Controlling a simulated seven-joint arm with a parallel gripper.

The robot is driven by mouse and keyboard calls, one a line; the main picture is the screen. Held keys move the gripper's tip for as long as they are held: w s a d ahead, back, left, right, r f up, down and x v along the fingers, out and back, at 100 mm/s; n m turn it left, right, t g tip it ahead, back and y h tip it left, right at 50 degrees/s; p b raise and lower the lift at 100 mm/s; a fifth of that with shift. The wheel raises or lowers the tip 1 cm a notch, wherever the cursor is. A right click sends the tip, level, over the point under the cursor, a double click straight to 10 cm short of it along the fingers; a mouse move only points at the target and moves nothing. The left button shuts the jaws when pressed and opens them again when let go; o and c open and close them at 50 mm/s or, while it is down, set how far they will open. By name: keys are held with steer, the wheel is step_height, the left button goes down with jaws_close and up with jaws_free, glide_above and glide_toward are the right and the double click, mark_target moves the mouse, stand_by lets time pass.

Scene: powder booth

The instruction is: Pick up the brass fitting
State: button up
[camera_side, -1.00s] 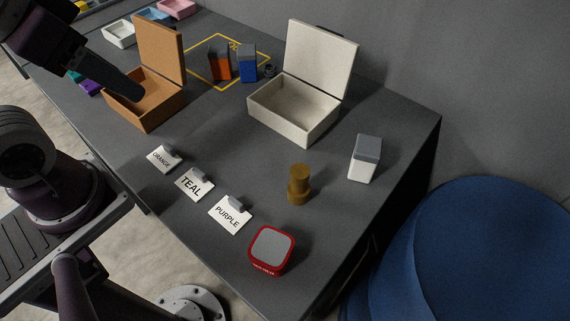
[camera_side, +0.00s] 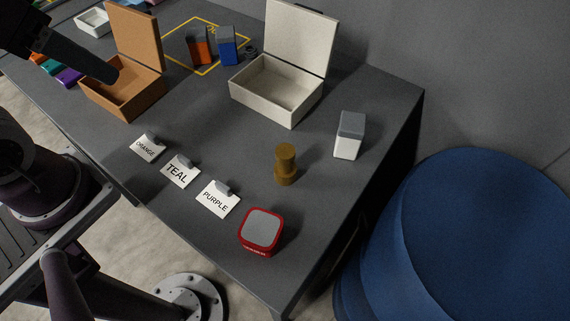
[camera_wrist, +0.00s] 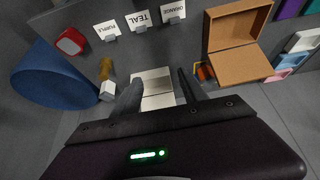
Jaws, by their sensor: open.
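The brass fitting (camera_side: 285,164) stands upright on the dark grey table, between the PURPLE card and the grey-topped white box. Nothing is between the fingers. In the side view a dark part of my arm is above the brown open box, well to the left of the fitting.
A red-rimmed scale (camera_side: 261,231) sits near the front edge. A grey-topped white box (camera_side: 349,135) stands right of the fitting. A blue drum (camera_side: 480,240) stands beyond the table.

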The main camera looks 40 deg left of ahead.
steer(key=w+a+r+m+t+y, duration=0.1)
steer(key=w+a+r+t, duration=0.15)
steer(key=w+r, duration=0.5)
steer(key=w+a+r+m+t+y, duration=0.15)
steer(key=w+r+t, duration=0.3)
steer(key=w, duration=0.55)
steer(key=w+d+r+m+t+h, duration=0.35)
steer(key=w+d, duration=0.25)
steer(key=w, duration=0.2)
steer(key=m+g+h, duration=1.2)
steer(key=g+h, duration=0.1)
steer(key=g, duration=0.3)
glide_above(291, 168)
steer(key=w+a, duration=0.2)
steer(key=a, duration=0.3)
step_height(291, 168, down, 11)
steer(key=shift+y, duration=0.3)
steer(key=f, duration=1.6)
steer(key=s+f, duration=0.1)
steer(key=f, duration=0.7)
steer(key=shift+f, duration=0.3)
steer(key=x, duration=0.4)
steer(key=s+x, duration=0.1)
steer(key=x, duration=0.2)
steer(key=shift+f, duration=0.1)
jaws_close()
